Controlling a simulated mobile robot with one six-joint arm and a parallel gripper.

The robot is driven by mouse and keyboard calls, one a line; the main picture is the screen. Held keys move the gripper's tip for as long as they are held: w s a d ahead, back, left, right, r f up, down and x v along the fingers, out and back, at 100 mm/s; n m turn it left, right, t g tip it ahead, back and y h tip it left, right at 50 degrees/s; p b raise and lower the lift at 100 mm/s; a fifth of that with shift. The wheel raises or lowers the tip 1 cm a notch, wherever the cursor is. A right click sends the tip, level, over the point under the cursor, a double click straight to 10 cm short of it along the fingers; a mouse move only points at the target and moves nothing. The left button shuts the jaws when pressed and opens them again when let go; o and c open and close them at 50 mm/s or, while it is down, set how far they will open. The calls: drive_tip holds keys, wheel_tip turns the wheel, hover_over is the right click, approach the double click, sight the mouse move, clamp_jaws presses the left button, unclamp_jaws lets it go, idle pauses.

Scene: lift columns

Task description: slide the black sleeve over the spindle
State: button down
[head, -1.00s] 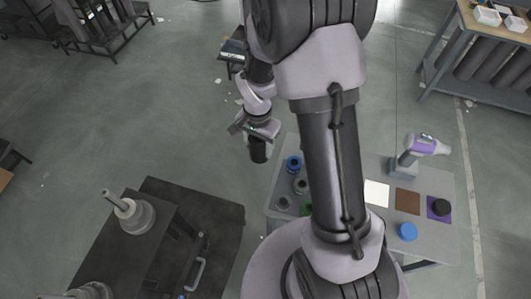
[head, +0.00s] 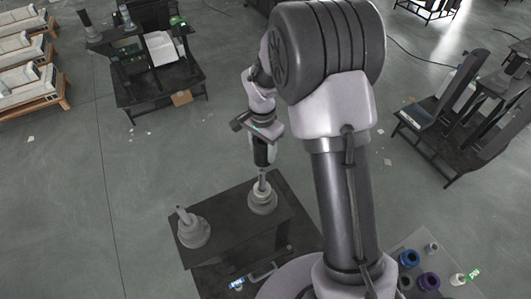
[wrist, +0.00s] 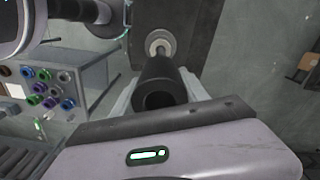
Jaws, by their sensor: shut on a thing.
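My gripper (head: 262,138) is shut on the black sleeve (head: 261,156) and holds it upright, pointing down. A grey spindle (head: 263,199) with a wide stepped base stands on the dark table (head: 237,207), right below the sleeve. The sleeve's lower end is at the spindle's tip; I cannot tell whether it is around the tip or just above it. In the wrist view the sleeve (wrist: 158,84) sits between the fingers of my gripper (wrist: 160,95), and the spindle's round base (wrist: 160,43) shows beyond it. The sleeve hides the spindle's shaft there.
A second grey spindle (head: 191,230) stands on the same table to the left. A handle (head: 264,273) is on the table's front side. A grey table with several coloured parts (head: 428,281) is at the lower right. Open floor lies left of the dark table.

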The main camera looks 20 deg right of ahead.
wheel_tip(320, 180, down, 4)
drive_tip(key=b, duration=0.3)
drive_tip(key=shift+a, duration=0.15)
drive_tip(key=shift+f+b, duration=0.5)
drive_tip(key=shift+r, duration=0.1)
drive_tip(key=shift+a+b, duration=0.1)
drive_tip(key=shift+b, duration=0.2)
idle(0.6)
